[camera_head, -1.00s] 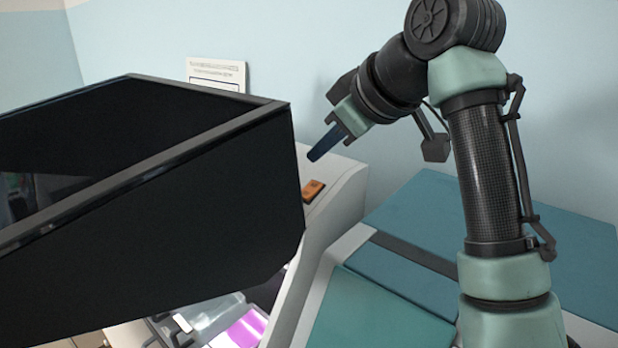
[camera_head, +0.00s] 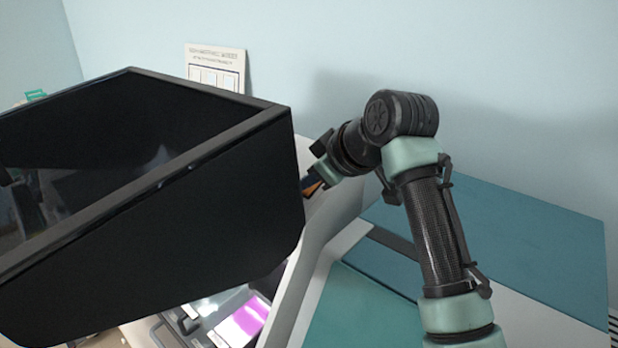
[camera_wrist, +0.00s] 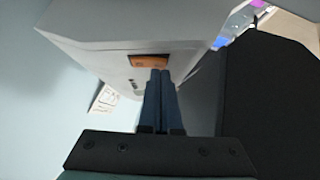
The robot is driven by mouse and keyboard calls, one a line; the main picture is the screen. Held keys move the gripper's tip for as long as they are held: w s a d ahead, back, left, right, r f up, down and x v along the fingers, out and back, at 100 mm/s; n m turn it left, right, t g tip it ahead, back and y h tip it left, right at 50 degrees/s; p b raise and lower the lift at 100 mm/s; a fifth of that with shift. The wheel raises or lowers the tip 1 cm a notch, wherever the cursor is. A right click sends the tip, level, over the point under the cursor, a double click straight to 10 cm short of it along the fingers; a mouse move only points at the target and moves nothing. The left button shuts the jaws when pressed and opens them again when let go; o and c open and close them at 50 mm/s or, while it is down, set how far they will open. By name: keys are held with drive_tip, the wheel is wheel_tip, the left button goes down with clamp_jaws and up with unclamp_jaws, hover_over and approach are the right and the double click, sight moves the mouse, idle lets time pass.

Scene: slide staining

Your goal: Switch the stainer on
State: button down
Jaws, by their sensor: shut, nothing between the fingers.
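The stainer is the pale grey machine (camera_head: 332,212) with a large black lid (camera_head: 215,215) raised on its left. In the head view the switch (camera_head: 308,186) is mostly hidden by my gripper and the lid's edge. My gripper (camera_wrist: 160,74) is shut and empty. In the wrist view its blue fingertips are at the switch's near edge, overlapping its right half. I cannot tell whether they touch it. In the head view the fingers (camera_head: 312,188) point down-left at the switch.
The black lid stands close on the left of my gripper. A teal-topped cabinet (camera_head: 500,225) is on the right. A printed notice (camera_head: 215,66) is at the wall behind. A lit purple panel (camera_head: 243,322) shows below the lid.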

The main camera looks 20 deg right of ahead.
drive_tip(key=shift+f+b, duration=0.65)
drive_tip(key=shift+b, duration=0.2)
drive_tip(key=shift+r, duration=0.3)
drive_tip(key=shift+p, duration=0.35)
drive_tip(key=shift+r+p, duration=0.6)
drive_tip(key=shift+r, duration=0.2)
